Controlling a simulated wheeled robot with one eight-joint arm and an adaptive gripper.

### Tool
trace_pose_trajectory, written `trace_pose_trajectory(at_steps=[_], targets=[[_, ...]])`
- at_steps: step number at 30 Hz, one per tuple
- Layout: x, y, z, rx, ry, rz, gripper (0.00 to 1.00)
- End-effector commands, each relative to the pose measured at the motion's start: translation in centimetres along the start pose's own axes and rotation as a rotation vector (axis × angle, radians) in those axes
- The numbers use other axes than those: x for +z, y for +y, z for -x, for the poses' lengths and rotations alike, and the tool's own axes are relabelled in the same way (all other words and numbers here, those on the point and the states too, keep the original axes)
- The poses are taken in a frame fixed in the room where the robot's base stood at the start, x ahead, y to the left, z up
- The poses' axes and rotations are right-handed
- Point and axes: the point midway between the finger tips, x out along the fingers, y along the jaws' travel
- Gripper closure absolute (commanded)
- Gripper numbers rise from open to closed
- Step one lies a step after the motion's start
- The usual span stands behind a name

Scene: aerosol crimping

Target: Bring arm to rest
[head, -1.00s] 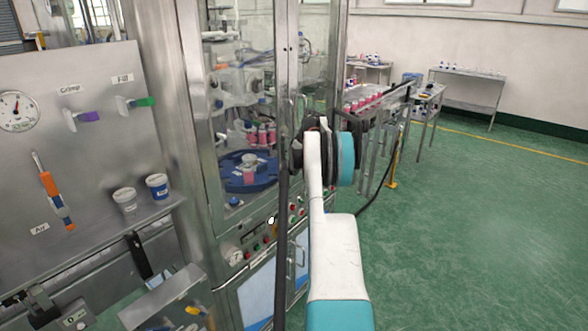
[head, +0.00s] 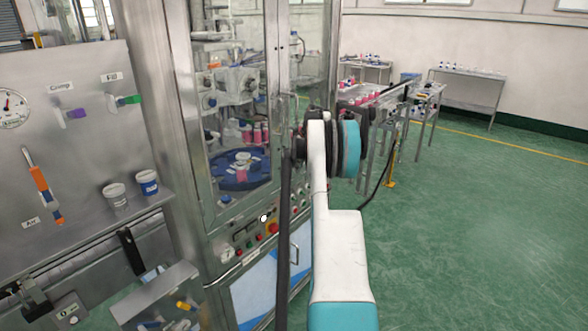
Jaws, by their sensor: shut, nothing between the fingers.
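My arm (head: 340,250) rises from the bottom middle of the head view as a white and teal link. It ends at a black and teal joint (head: 348,148) in front of the machine's right edge. A dark bar or hose runs upright just left of the link.
The steel machine cabinet (head: 172,120) with glass doors and a blue turntable (head: 228,180) stands close on the left. A valve panel (head: 70,150) is further left. A table with pink-topped cans (head: 365,98) is behind the arm. The green floor (head: 480,230) at right is clear.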

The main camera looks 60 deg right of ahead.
Motion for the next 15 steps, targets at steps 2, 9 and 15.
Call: trace_pose_trajectory(at_steps=[2, 9, 15], targets=[[-0.2, -0.2, 1.4, -0.002, 0.0, 0.003, 1.0], [-0.1, -0.2, 5.5, -0.002, -0.001, 0.001, 1.0], [-0.1, -0.2, 7.5, -0.002, -0.001, 0.001, 1.0]])
